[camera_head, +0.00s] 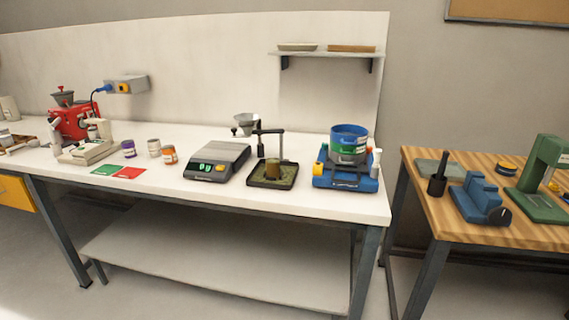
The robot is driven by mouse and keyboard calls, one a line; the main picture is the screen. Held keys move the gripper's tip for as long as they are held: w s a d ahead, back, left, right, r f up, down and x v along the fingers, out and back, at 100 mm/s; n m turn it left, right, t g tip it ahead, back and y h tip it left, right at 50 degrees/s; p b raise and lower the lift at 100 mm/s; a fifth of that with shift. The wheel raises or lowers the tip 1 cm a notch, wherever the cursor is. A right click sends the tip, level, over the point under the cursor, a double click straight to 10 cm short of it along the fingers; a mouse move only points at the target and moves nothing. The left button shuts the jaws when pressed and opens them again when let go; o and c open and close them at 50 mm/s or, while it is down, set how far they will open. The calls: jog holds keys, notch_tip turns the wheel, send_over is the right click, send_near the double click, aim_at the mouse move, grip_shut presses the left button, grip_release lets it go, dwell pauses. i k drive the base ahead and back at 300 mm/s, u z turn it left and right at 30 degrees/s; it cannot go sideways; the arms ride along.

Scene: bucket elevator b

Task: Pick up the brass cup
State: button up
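A small brass-brown cup (272,168) stands upright on a dark square tray (262,184) on the white bench, right of centre. A dark post with a crossbar (268,132) rises just behind the cup, its arm reaching over or behind the cup's top; I cannot tell which. The inside of the cup is too small to make out. My gripper does not show in this view.
A grey scale (217,161) stands left of the tray. A blue base with stacked sieves (348,145) stands to its right, near the bench (318,204) end. Coloured cards, jars and a red grinder (74,122) are further left. A wooden table (475,228) stands right.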

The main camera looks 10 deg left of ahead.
aim_at(273, 169)
jog(key=u, duration=0.05)
jog(key=i, duration=1.3)
